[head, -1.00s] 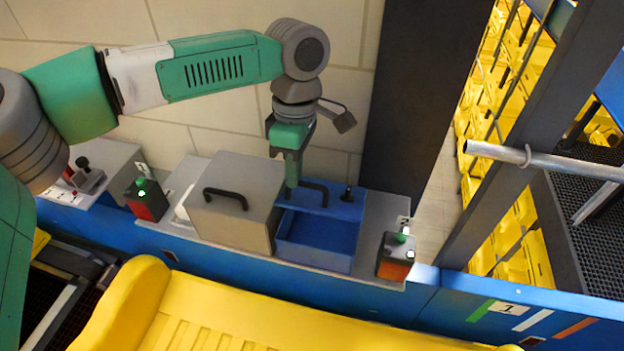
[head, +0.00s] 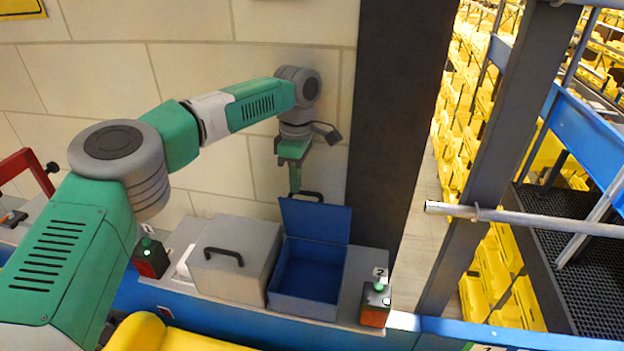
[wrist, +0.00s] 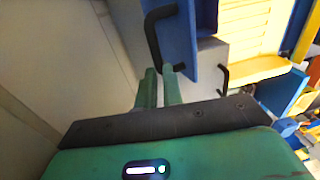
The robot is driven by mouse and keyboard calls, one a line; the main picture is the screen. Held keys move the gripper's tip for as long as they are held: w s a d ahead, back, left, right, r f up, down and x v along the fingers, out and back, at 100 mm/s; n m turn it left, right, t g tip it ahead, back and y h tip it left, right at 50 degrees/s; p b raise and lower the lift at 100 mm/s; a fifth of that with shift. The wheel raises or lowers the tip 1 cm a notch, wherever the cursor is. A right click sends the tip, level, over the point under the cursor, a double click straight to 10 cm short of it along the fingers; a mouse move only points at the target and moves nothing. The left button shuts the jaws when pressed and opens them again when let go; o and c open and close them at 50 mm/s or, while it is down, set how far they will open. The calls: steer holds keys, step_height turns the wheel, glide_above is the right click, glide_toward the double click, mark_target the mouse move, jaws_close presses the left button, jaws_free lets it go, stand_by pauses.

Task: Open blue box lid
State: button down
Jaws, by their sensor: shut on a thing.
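The blue box (head: 306,278) stands on the grey counter in the head view, its empty-looking blue inside showing. Its blue lid (head: 317,220) is raised steeply at the back of the box. My gripper (head: 296,190) is at the lid's upper edge, shut on the black lid handle (head: 314,196). In the wrist view the two green fingers of my gripper (wrist: 159,78) are close together at the lower end of the black handle (wrist: 153,38). The blue lid (wrist: 188,40) is beside them. The exact contact is partly hidden.
A grey box (head: 232,265) with a black handle stands directly left of the blue box. Button boxes stand at left (head: 151,258) and right (head: 375,303). A dark pillar (head: 395,120) and tiled wall are close behind. A metal rail (head: 500,216) crosses at right.

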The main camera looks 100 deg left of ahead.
step_height(320, 180, down, 2)
steer(key=shift+f, duration=0.1)
steer(key=shift+d, duration=0.1)
steer(key=c, duration=1.2)
jaws_free()
steer(key=shift+d+f, duration=0.15)
steer(key=shift+d, duration=0.05)
steer(key=shift+o, duration=1.2)
steer(key=shift+r, duration=0.35)
steer(key=shift+c, duration=0.8)
steer(key=r, duration=0.5)
steer(key=a+r, duration=0.1)
steer(key=r, duration=0.2)
steer(key=shift+a+r+b, duration=0.1)
steer(key=shift+b, duration=0.2)
steer(key=c, duration=0.4)
steer(key=shift+o, duration=0.2)
